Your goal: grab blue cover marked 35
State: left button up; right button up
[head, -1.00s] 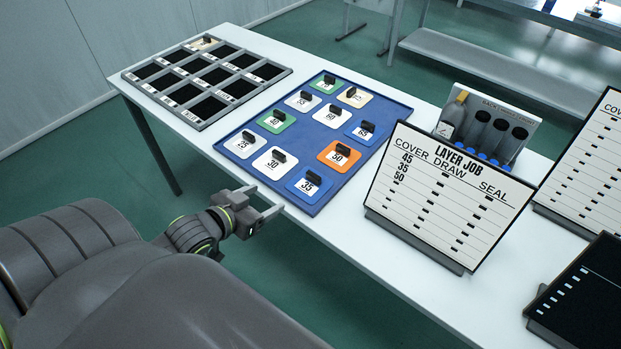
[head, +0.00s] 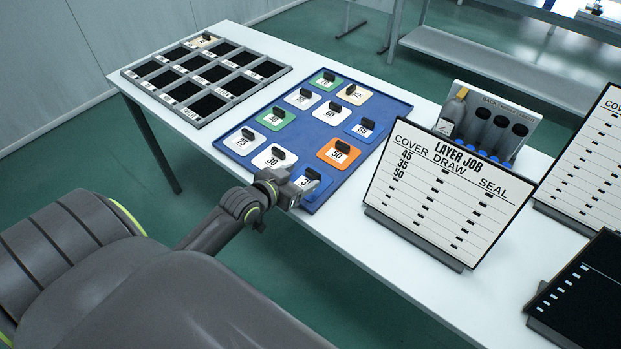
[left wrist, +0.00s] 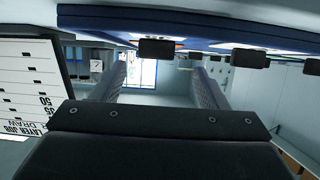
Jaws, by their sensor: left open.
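The blue cover marked 35 (head: 326,183) lies at the near right corner of the blue tray (head: 352,103). My left gripper (head: 308,184) is at this cover and hides part of its label and its handle. In the left wrist view the two fingers (left wrist: 160,82) stand apart with nothing between them. A black handle (left wrist: 156,49) shows above the gap between the fingers; I cannot read which cover it belongs to. My right gripper is not in view.
The orange cover 50 (head: 338,153) and white cover 30 (head: 275,158) lie close by, each with an upright black handle. A LAYER JOB board (head: 440,200) stands right of the tray. A grey compartment rack (head: 207,118) sits at the far left.

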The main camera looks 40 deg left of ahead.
aim_at(312, 172)
pick_arm(q)
jog(key=x, duration=0.5)
jog(key=shift+d, duration=0.3)
jog(key=c, duration=1.1)
